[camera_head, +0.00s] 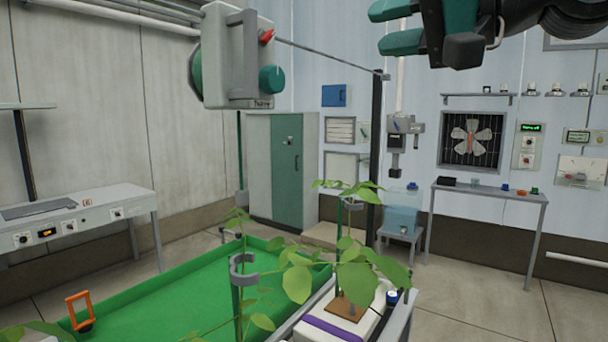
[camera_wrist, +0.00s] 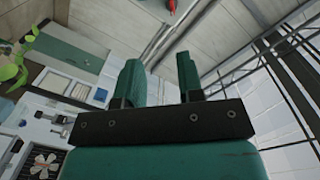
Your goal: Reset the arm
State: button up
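My gripper (camera_head: 392,27) is raised at the top right of the head view, with its teal fingers pointing left. In the wrist view the two teal fingers of my gripper (camera_wrist: 160,78) stand apart with nothing between them. It is clear of the plants and the equipment. Part of my dark arm shows behind it at the top right of the head view.
A grey control box (camera_head: 235,60) with a red lever and a teal knob hangs at the upper left. Below are a green bed (camera_head: 190,290) and leafy plants (camera_head: 350,275). A bench (camera_head: 85,215) stands left, and a fan (camera_head: 472,140) is on the back wall.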

jog(key=s+a+f+n+g+h, duration=0.1)
jog(key=s+f+g+h, duration=0.2)
jog(key=f, duration=0.8)
jog(key=s+a+f+n+g+h, duration=0.1)
jog(key=s+f+n+g+h, duration=0.15)
jog(key=f, duration=0.95)
jog(key=s+d+f+n+g+h, duration=0.1)
jog(key=s+d+f+g+h, duration=0.1)
jog(key=s+f, duration=0.4)
jog(key=s+d+f+n+g+h, duration=0.1)
jog(key=s+f+g+h, duration=0.1)
jog(key=s+f, duration=0.4)
jog(key=shift+s+d+f+g, duration=0.25)
jog(key=shift+d+f+g, duration=0.1)
jog(key=shift+f+g, duration=0.3)
